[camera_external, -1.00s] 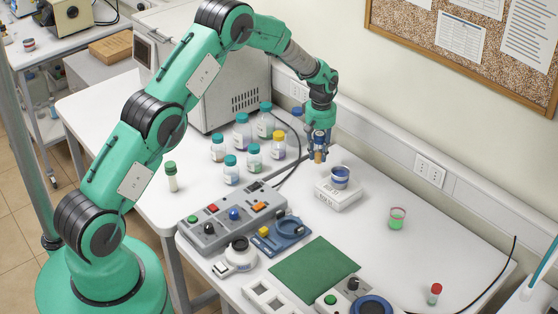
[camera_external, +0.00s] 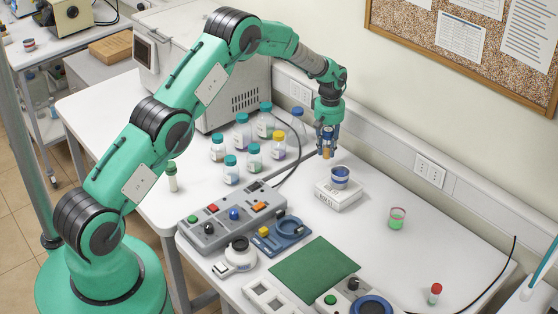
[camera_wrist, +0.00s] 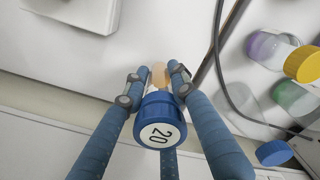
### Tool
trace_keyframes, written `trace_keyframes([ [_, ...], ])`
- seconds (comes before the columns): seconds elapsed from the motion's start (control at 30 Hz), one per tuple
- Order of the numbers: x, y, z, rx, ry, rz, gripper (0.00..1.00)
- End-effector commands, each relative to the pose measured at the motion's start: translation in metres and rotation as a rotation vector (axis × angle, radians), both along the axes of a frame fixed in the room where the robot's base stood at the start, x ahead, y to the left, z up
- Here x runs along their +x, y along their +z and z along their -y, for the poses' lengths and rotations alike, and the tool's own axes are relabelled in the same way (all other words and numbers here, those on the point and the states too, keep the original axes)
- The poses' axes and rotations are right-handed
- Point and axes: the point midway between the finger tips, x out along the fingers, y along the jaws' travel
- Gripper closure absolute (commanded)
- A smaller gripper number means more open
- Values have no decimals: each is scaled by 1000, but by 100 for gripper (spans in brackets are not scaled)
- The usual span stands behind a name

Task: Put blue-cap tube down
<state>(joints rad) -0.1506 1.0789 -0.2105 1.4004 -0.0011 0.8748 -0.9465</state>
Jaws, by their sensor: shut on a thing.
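The blue-cap tube (camera_wrist: 160,122) is held upright in my gripper (camera_wrist: 154,84). Its round blue cap has a white label reading 20, and its amber body shows between the fingers. In the external view my gripper (camera_external: 327,148) is shut on the tube (camera_external: 327,152) above the back of the white table, behind the white box. The fingers hide part of the tube. Whether its bottom touches the table cannot be told.
A white box (camera_external: 338,195) with a blue-banded cup (camera_external: 340,177) stands just in front. Several capped bottles (camera_external: 254,158) stand to the left. A green-filled beaker (camera_external: 397,218) is at right. A red-cap tube (camera_external: 435,294) stands near the front. The table right of the box is mostly clear.

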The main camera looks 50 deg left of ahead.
Motion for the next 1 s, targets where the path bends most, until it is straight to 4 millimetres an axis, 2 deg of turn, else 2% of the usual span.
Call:
trace_keyframes([
  [0.33, -1, -29, 0, 0, 0, -1, 100],
  [0.83, -1, -35, 0, 0, 0, 0, 100],
  [0.87, -1, -35, 0, 0, 0, -1, 70],
  [0.93, -1, -34, 0, 0, 0, -1, 56],
  [1.0, -1, -34, 0, 0, 0, -1, 55],
])
